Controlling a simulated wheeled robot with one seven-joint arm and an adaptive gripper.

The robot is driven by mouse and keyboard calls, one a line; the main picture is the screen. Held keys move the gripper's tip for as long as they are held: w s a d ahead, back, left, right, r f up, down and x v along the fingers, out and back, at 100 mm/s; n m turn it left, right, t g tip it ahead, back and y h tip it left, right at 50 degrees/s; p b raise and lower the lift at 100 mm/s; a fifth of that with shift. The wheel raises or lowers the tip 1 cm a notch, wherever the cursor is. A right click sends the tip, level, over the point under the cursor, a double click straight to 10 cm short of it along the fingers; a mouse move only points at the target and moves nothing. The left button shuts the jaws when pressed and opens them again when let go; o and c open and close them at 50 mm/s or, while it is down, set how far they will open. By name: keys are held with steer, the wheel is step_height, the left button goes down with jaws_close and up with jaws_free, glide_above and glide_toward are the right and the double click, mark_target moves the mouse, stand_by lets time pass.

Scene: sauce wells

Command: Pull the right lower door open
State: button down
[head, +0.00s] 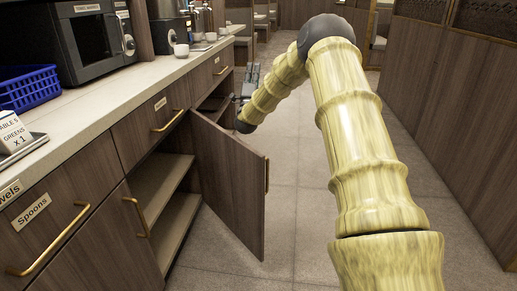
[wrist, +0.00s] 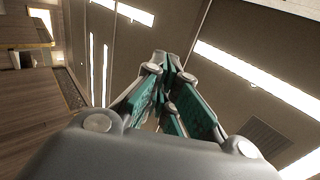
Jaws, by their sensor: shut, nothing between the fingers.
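The right lower door (head: 232,187) is a dark wood panel standing wide open, swung out from the counter into the aisle. Its brass handle (head: 267,175) shows edge-on at the free edge. The open cabinet shows shelves (head: 160,185) inside. My gripper (head: 251,72) is beyond the door's far upper edge, apart from the handle. In the wrist view my gripper (wrist: 168,62) has its green-padded fingers together and empty, pointing up at the ceiling lights. The door does not show in the wrist view.
The neighbouring lower door (head: 115,240) to the left looks closed. A drawer (head: 150,122) sits above the opening. The aisle floor (head: 300,190) is clear; a wood partition (head: 450,110) bounds the right.

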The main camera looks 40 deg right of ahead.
steer(key=s+a+f+m+g+y+p, duration=0.1)
steer(key=s+a+f+m+g+p, duration=0.1)
steer(key=a+f+m+g, duration=0.5)
steer(key=g+y+p, duration=0.4)
steer(key=g+y, duration=0.4)
steer(key=g, duration=0.1)
glide_toward(257, 153)
steer(key=x, duration=0.2)
steer(key=f+b+x, duration=0.1)
steer(key=x, duration=0.1)
steer(key=b+x, duration=0.1)
steer(key=x, duration=0.2)
steer(key=shift+a+f, duration=0.25)
steer(key=shift+a, duration=0.2)
steer(key=shift+d+r+b, duration=0.1)
steer(key=shift+d+b, duration=0.3)
steer(key=shift+d, duration=0.65)
steer(key=shift+d+r, duration=0.1)
steer(key=shift+d, duration=0.65)
